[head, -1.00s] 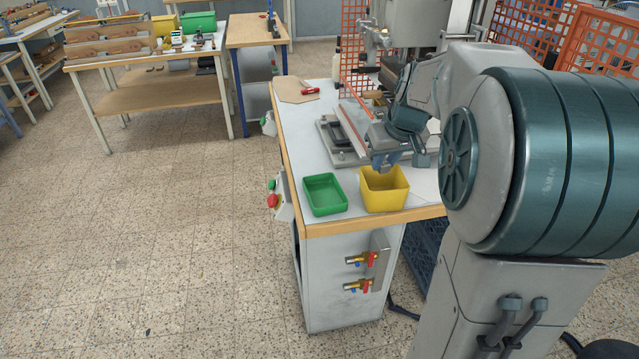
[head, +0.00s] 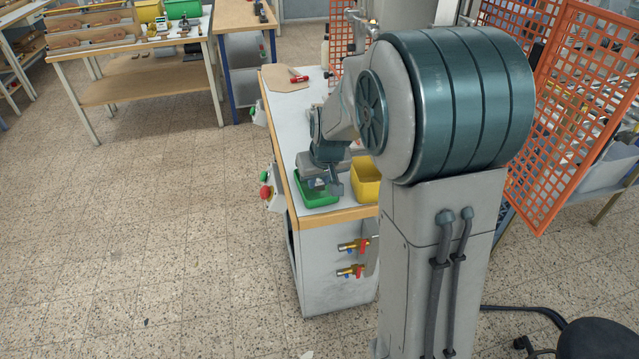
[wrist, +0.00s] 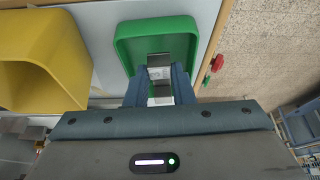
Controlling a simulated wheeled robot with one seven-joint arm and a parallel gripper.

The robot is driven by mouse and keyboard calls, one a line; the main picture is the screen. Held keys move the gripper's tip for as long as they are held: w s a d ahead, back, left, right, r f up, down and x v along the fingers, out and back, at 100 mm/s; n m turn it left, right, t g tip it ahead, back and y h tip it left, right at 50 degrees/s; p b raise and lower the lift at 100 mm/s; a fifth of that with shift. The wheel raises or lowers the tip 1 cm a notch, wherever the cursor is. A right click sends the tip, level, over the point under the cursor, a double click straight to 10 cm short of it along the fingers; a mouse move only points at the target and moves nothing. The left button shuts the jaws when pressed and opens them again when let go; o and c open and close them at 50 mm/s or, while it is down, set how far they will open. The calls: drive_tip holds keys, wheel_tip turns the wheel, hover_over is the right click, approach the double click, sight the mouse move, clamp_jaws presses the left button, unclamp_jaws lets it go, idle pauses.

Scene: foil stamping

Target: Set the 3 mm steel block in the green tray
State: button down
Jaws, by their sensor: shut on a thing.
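The green tray (head: 318,198) stands on the near left part of the bench top; it also shows in the wrist view (wrist: 190,28). My gripper (wrist: 160,84) is shut on a small grey steel block (wrist: 160,66) and points at the green tray. The block shows between the fingertips, in front of the tray's inside. In the head view my gripper (head: 322,184) is over the tray, and the block cannot be made out there. I cannot tell whether the block touches the tray floor.
A yellow bin (head: 366,182) stands right of the green tray. A red emergency button (head: 265,192) sticks out on the bench's left side. A red-handled tool (head: 298,77) lies on a board at the far end. The floor left of the bench is clear.

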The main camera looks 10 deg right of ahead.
drive_tip(key=shift+f, duration=1.2)
drive_tip(key=shift+f, duration=0.15)
drive_tip(key=c, duration=1.3)
unclamp_jaws()
drive_tip(key=shift+o, duration=0.2)
drive_tip(key=shift+r, duration=0.3)
drive_tip(key=v, duration=1.1)
drive_tip(key=s+f+g, duration=0.1)
drive_tip(key=s, duration=1.9)
drive_tip(key=shift+s+a+m+b, duration=0.3)
drive_tip(key=shift+s+m+b, duration=0.05)
drive_tip(key=shift+m, duration=0.05)
